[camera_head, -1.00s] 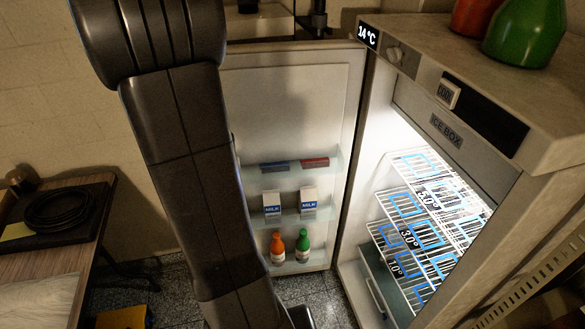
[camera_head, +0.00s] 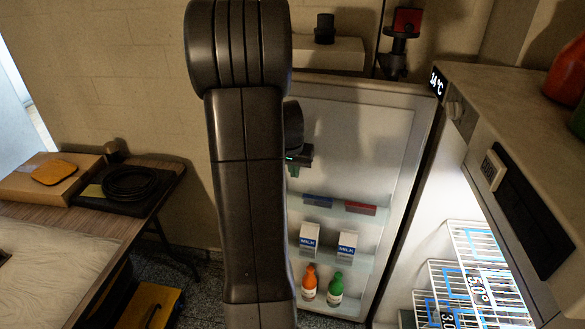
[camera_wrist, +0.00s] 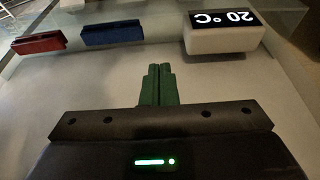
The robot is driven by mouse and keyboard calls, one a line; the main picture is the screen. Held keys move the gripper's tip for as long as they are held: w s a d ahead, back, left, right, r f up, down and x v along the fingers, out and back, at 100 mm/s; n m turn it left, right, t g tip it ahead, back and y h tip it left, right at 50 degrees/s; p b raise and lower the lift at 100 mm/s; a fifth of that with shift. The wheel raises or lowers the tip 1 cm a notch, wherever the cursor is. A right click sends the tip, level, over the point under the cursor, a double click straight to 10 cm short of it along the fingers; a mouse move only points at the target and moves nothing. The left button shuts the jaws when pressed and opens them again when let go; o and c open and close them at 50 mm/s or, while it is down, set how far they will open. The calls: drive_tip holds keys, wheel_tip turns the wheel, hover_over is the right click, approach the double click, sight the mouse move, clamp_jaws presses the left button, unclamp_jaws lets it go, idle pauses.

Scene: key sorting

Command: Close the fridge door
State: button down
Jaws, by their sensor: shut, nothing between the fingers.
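The fridge door (camera_head: 365,125) stands open in the head view, its pale inner face showing behind my arm. Its shelves hold a blue pack (camera_head: 318,201), a red pack (camera_head: 360,208), milk cartons, an orange bottle (camera_head: 309,283) and a green bottle (camera_head: 336,289). The fridge body (camera_head: 500,85) is at the right, its lit interior exposed. My gripper (camera_head: 300,165), partly hidden by my arm, is in front of the door's upper inner face. In the wrist view, the green fingers (camera_wrist: 158,85) are together and empty, before the pale door surface; contact cannot be told.
Wire shelves (camera_head: 475,280) fill the fridge interior. Red and green objects stand on the fridge top. A wooden table (camera_head: 60,215) with a black tray is at the left, a yellow-black case (camera_head: 150,305) below it. A white box labelled 20 °C (camera_wrist: 225,38) shows in the wrist view.

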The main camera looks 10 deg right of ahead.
sight(296, 182)
drive_tip(key=x, duration=0.6)
drive_tip(key=shift+f+p, duration=0.15)
drive_tip(key=shift+p, duration=0.15)
drive_tip(key=s, duration=0.1)
drive_tip(key=s+a, duration=0.1)
drive_tip(key=s, duration=0.1)
drive_tip(key=shift+a+p, duration=0.1)
drive_tip(key=shift+p, duration=0.2)
drive_tip(key=shift+s+a, duration=0.15)
drive_tip(key=shift+s, duration=0.1)
drive_tip(key=shift+s, duration=0.2)
